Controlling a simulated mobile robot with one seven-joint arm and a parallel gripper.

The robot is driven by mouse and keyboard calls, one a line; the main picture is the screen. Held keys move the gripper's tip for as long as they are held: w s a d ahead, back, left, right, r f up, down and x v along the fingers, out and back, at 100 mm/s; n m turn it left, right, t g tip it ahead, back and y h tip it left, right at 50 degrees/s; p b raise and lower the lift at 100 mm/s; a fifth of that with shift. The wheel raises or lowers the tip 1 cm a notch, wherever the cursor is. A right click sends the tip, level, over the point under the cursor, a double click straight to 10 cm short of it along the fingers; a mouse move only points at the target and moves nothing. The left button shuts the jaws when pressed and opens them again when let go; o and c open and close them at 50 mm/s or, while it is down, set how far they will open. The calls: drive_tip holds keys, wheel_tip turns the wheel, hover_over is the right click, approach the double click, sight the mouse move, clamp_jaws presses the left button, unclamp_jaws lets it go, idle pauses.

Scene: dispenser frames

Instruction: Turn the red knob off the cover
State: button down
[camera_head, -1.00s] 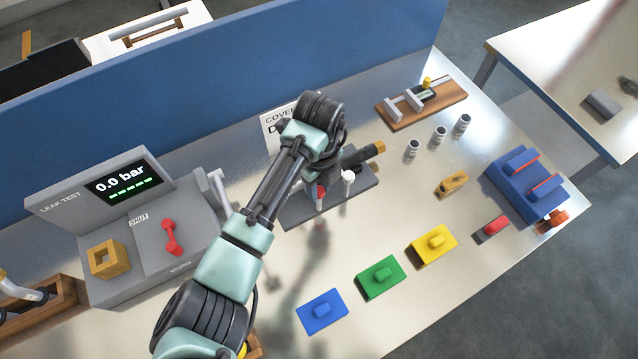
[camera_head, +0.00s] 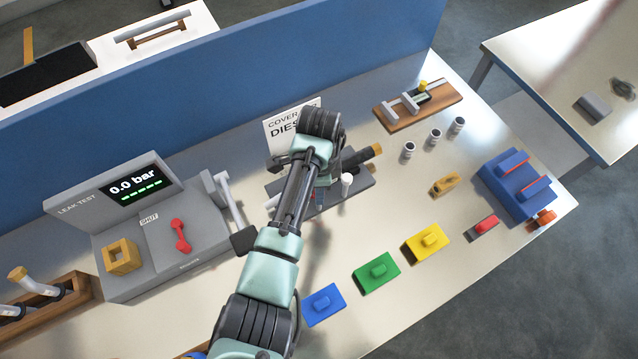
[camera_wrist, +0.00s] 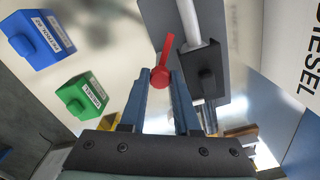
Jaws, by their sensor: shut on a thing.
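The red knob (camera_wrist: 160,78), with a thin red arm, sits between my fingertips in the wrist view. My gripper (camera_wrist: 162,74) is shut on it. In the head view my arm hides the gripper and most of the knob. The grey fixture plate (camera_head: 356,193) under it carries a white post (camera_head: 346,184) and a dark cylinder with a brass end (camera_head: 376,150). In the wrist view a dark block (camera_wrist: 204,78) with a round boss and a pale rod (camera_wrist: 187,22) lie beside the knob. I cannot tell which part is the cover. A sign (camera_head: 280,133) behind reads COVER and DIESEL.
Blue (camera_head: 323,304), green (camera_head: 376,272) and yellow (camera_head: 425,243) labelled blocks lie in front. The leak test unit (camera_head: 190,240) reads 0.0 bar at left. A blue stand (camera_head: 515,190) is at right. A blue panel (camera_head: 230,80) runs behind the bench.

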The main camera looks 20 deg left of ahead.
drive_tip(key=n+p, duration=0.1)
drive_tip(key=n, duration=0.3)
drive_tip(key=shift+n, duration=0.4)
idle(0.4)
drive_tip(key=c, duration=0.6)
unclamp_jaws()
drive_tip(key=shift+c, duration=0.2)
drive_tip(key=shift+r, duration=0.1)
wheel_tip(320, 180, up, 13)
drive_tip(key=shift+b, duration=0.35)
